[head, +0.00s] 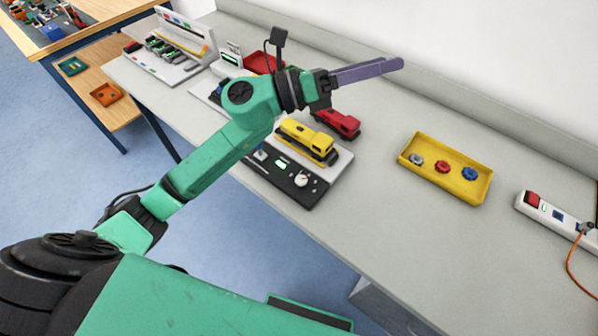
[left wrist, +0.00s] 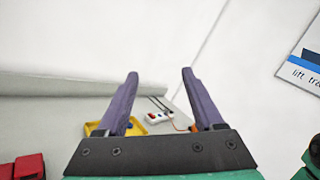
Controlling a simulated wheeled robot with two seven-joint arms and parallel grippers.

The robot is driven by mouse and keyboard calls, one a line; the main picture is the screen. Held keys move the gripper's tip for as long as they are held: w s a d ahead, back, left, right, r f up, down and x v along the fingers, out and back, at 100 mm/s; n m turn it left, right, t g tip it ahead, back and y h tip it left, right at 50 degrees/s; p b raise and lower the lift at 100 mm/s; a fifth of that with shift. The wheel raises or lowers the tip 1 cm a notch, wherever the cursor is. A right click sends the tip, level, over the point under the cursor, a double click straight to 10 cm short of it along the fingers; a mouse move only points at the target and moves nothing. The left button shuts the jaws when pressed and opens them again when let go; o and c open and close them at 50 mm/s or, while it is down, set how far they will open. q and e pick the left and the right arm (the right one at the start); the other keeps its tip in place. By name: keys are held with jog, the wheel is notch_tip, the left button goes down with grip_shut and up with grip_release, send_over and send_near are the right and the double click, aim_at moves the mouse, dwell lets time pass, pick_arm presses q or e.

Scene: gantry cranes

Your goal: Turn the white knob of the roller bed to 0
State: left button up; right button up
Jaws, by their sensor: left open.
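The white knob (head: 301,180) sits on the dark control panel (head: 312,195) at the front of the roller bed (head: 342,166). It is small here, and I cannot read its setting. A green-lit display (head: 282,163) is beside it on the panel. A yellow locomotive (head: 306,141) stands on the bed behind the knob. My left gripper (head: 398,64) is open and empty, raised above the bench beyond and to the right of the knob. In the left wrist view its two purple fingers (left wrist: 160,73) are spread apart, and the knob is not in that view. My right gripper is not in view.
A red locomotive (head: 337,123) stands behind the yellow one. A yellow tray (head: 470,189) with several small wheels lies to the right, beside a white power strip (head: 551,214). Bench between roller bed and tray is clear. A wall (head: 500,60) runs along the back.

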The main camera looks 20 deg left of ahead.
pick_arm(q)
notch_tip(320, 180, down, 5)
jog(key=s+m+g+y, duration=0.2)
jog(key=m+g, duration=0.3)
jog(key=m, duration=0.2)
jog(key=m+g+y, duration=0.5)
jog(key=m+y, duration=0.1)
jog(key=y, duration=0.6)
send_near(301, 179)
jog(key=p+x, duration=0.4)
jog(key=x, duration=0.3)
jog(key=shift+s+d+f+p, duration=0.1)
jog(key=shift+f+p, duration=0.1)
jog(key=shift+p, duration=0.1)
jog(key=shift+f, duration=0.25)
grip_shut()
